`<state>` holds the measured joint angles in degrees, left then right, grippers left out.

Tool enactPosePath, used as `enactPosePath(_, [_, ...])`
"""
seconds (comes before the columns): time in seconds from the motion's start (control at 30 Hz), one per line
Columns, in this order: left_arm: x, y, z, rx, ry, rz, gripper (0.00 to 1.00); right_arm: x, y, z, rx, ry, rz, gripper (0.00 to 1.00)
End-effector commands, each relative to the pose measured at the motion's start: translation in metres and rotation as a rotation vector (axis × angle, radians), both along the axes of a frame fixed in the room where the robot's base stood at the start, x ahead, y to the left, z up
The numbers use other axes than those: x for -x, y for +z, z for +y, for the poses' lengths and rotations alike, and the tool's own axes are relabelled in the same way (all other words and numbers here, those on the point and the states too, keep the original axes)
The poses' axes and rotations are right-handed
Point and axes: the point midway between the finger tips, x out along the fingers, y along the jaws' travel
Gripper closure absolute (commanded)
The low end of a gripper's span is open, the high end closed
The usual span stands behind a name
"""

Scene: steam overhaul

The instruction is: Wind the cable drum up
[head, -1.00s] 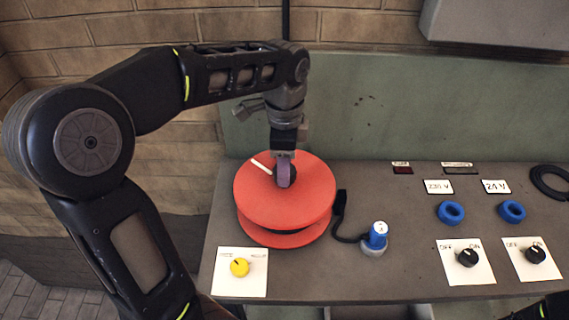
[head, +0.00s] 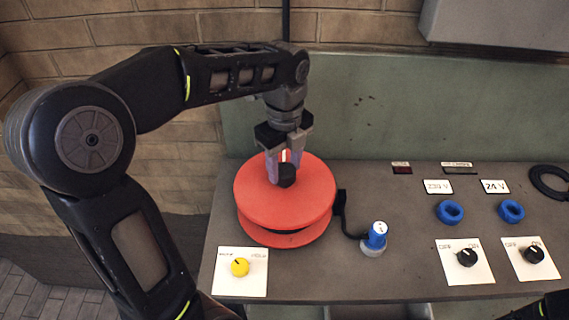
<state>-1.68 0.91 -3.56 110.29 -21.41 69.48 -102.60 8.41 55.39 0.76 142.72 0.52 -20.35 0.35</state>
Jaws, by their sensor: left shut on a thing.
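The red cable drum (head: 307,207) stands on the left part of the bench, with a black knob (head: 287,177) on its top. My left gripper (head: 286,172) points down from above, shut on the knob, with its fingers on either side of it. A white mark shows between the fingers, behind the knob. A black cable (head: 341,215) runs from the drum's right side to a blue plug (head: 376,235) standing on the bench. Of my right arm only a dark part shows at the bottom right corner; its gripper is not in view.
A yellow knob (head: 240,267) on a white plate is at the bench's front left. To the right are two blue sockets (head: 449,212) (head: 511,210), two black OFF/ON knobs (head: 467,258) (head: 534,254) and a black ring (head: 550,182). A green panel (head: 400,110) stands behind.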

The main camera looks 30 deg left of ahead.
Motion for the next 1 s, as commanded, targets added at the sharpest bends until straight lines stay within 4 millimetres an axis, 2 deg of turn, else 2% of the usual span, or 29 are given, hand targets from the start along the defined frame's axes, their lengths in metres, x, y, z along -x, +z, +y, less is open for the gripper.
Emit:
enactPosePath(0.57, [0.0003,-0.0007,-0.0004,-0.001,-0.055,0.002,1.0,0.0001,0.0002,0.0,0.0,0.0,0.0,0.64])
enactPosePath(0.6, [0.0003,-0.0007,-0.0004,-0.001,-0.054,0.002,0.52,0.0001,0.0002,0.0,0.0,0.0,0.0,0.64])
enactPosePath(0.83, [0.0002,-0.0004,-0.0003,0.0,-0.051,0.001,0.34,0.0001,0.0003,0.0,0.0,0.0,0.0,0.64])
enactPosePath(1.0, [0.0002,-0.0002,-0.0002,0.0,-0.05,0.001,0.32,0.0,0.0003,0.0,0.0,0.0,0.0,0.64])
